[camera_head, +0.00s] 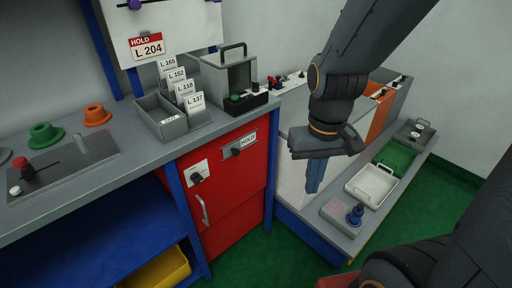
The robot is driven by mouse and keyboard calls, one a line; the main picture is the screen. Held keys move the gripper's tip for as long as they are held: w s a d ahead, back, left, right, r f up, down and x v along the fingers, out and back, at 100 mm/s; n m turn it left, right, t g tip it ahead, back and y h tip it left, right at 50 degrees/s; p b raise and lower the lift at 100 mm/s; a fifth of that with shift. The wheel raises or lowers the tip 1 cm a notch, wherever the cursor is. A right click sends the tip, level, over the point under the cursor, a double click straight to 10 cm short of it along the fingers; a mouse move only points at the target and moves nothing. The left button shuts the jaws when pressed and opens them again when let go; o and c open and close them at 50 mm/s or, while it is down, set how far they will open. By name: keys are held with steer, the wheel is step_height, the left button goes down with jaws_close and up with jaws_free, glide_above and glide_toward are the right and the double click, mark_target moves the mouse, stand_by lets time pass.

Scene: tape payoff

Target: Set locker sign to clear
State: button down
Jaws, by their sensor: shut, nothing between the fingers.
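The locker is the red cabinet front (222,205) under the right end of the grey counter. Its sign (242,147) is a small grey plate with a dark knob or slider, and it appears to read "HOLD". A white plate with a dark knob (196,177) sits lower left of the sign, above a light vertical handle (203,209). My gripper (314,186) is shut and empty, pointing down to the right of the locker, apart from the sign.
Card holder (172,124) and a grey box with black handle (232,80) stand on the counter. A white tray (373,184) and a blue joystick box (352,214) sit on the lower right bench. Green floor (262,260) before the locker is clear.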

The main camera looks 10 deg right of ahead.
steer(key=shift+d, duration=0.1)
steer(key=w+a+n+t+p, duration=0.3)
steer(key=w+a, duration=0.4)
steer(key=a, duration=0.4)
steer(key=w+a+n+t+h+p, duration=0.1)
steer(key=w+a+n+t+p, duration=0.2)
steer(key=w+a, duration=0.5)
steer(key=a+n, duration=0.1)
steer(key=a, duration=0.2)
steer(key=shift+w+a+f+t, duration=0.2)
steer(key=shift+f+t, duration=0.05)
steer(key=shift+t, duration=0.15)
